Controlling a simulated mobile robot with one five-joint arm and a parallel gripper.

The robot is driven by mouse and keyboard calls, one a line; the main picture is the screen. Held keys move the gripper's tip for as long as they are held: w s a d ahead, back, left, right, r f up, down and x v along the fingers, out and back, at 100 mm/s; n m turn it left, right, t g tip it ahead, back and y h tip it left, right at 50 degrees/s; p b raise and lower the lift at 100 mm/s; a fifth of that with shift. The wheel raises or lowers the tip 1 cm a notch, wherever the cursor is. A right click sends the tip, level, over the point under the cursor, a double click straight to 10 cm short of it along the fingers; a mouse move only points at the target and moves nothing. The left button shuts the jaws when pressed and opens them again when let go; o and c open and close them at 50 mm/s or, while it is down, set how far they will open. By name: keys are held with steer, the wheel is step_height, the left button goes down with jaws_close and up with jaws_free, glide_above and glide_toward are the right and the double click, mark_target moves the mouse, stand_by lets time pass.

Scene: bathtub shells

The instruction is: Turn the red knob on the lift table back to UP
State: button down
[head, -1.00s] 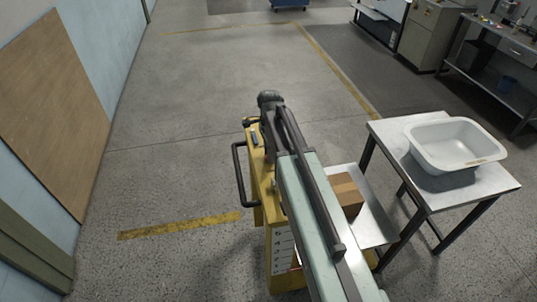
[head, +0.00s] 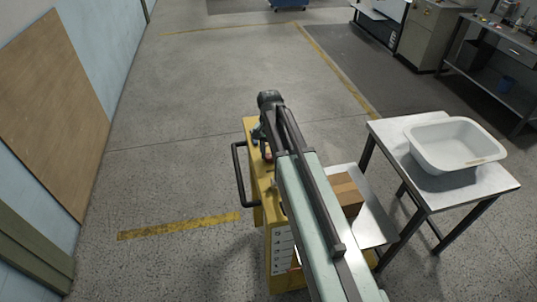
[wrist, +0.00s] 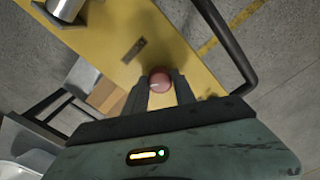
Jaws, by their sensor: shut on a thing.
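The red knob (wrist: 160,80) sits on the yellow top of the lift table (wrist: 165,35) in the wrist view. A pale mark shows on its face, toward the left in that view; no UP lettering is readable. My gripper (wrist: 159,85) has one dark finger on each side of the knob and is shut on it. In the head view, the lift table (head: 252,200) stands near the middle, with a small reddish patch of the knob (head: 268,153) beside my arm. My arm hides much of the table top there.
A dark handle bar (head: 238,175) runs along the lift table's left side. A cardboard box (head: 346,193) sits on a metal shelf to the right. A white tub shell (head: 455,145) rests on a metal table (head: 390,135) further right. The floor ahead and left is clear.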

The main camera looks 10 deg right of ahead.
mark_target(269, 155)
steer(key=n, duration=0.6)
steer(key=shift+w, duration=0.1)
stand_by(0.5)
steer(key=c, duration=1)
jaws_free()
step_height(269, 155, up, 8)
steer(key=p, duration=0.8)
steer(key=shift+f, duration=0.1)
